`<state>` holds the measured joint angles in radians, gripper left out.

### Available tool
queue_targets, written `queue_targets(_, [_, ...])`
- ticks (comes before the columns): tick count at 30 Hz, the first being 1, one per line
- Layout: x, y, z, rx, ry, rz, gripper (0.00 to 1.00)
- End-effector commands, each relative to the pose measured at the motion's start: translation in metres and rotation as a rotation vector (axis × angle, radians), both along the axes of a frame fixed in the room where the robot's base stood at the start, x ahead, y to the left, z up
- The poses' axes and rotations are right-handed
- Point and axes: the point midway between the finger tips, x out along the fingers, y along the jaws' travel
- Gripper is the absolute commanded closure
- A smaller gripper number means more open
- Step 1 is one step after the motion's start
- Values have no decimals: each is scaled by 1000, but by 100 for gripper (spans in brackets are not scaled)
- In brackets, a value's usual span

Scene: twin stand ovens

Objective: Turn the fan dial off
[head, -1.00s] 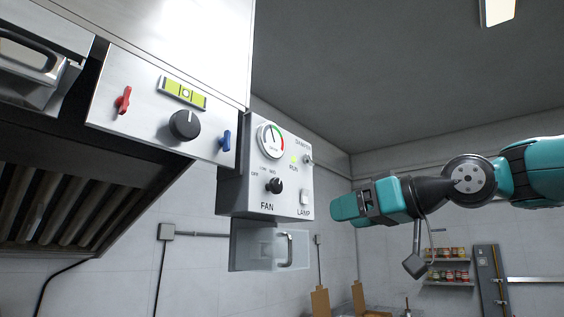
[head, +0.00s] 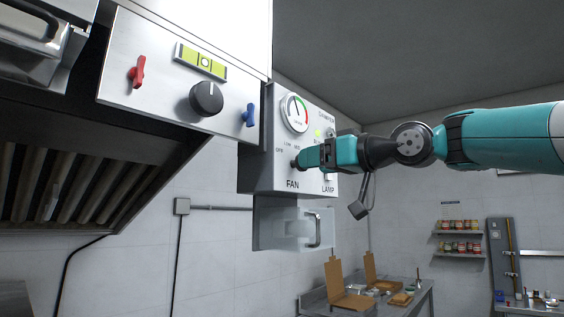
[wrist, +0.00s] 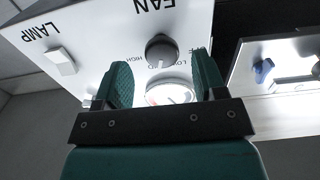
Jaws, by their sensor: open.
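The fan dial (wrist: 162,50) is a dark round knob on the pale control box (head: 258,172), above the word FAN. In the head view it is mostly hidden behind my gripper (head: 303,160). In the wrist view, where the box looks upside down, my gripper (wrist: 161,66) is open, with one teal finger on each side of the dial. Gaps show between the dial and both fingers. I cannot tell how deep the dial lies between the fingertips or which mark it points to.
A round gauge (head: 295,112) sits above the dial, and a white lamp switch (wrist: 61,61) beside it. Left on the hood panel are a black knob (head: 206,98), a red lever (head: 137,72) and a blue lever (head: 250,115). A clear box with a handle (head: 290,226) hangs below.

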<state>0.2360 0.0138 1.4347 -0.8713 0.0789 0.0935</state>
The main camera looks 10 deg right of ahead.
Motion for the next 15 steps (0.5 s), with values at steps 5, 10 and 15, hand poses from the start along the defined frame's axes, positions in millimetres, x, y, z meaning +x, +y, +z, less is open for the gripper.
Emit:
queue_targets(5, [6,2,0,0,0,-12,36])
queue_targets(10, [8,8,0,0,0,-8,36])
queue_targets(15, [7,13,0,0,0,-1,36])
